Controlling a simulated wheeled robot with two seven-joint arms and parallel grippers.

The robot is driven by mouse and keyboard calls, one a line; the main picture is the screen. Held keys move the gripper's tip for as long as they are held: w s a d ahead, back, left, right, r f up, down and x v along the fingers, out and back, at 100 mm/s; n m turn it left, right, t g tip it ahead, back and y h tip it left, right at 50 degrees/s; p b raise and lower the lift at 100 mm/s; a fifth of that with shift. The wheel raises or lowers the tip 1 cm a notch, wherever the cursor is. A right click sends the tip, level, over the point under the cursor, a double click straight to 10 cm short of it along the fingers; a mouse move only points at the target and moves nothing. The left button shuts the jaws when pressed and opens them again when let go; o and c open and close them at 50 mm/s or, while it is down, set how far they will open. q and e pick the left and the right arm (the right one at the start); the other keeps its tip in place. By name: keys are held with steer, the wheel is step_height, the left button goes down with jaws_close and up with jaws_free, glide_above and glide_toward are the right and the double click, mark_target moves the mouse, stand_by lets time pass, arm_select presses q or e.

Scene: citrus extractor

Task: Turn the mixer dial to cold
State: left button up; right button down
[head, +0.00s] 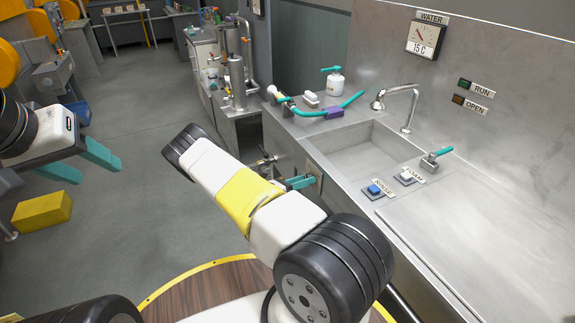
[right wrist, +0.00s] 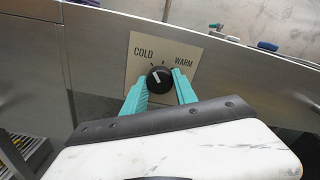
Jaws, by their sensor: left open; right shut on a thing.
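The mixer dial (right wrist: 159,79) is a round black knob with a white pointer line on a beige plate (right wrist: 138,50) marked COLD at left and WARM at right. Its pointer tilts up and slightly left, towards the COLD side. My right gripper (right wrist: 160,90) has its teal fingers on either side of the knob, shut on it. In the head view, my right gripper (head: 299,183) is at the counter's front panel, and my arm hides much of it. My left gripper (head: 80,162) is open and empty over the floor at the left.
The water gauge (head: 424,40) on the wall reads 15 C. A yellow box (head: 42,211) lies at the left.

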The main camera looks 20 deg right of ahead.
steer(key=shift+n, duration=0.7)
steer(key=c, duration=1)
jaws_free()
steer(key=shift+o, duration=0.2)
steer(key=shift+a, duration=0.15)
steer(key=a, duration=0.7)
steer(key=shift+s+a, duration=0.3)
steer(key=shift+r, duration=0.1)
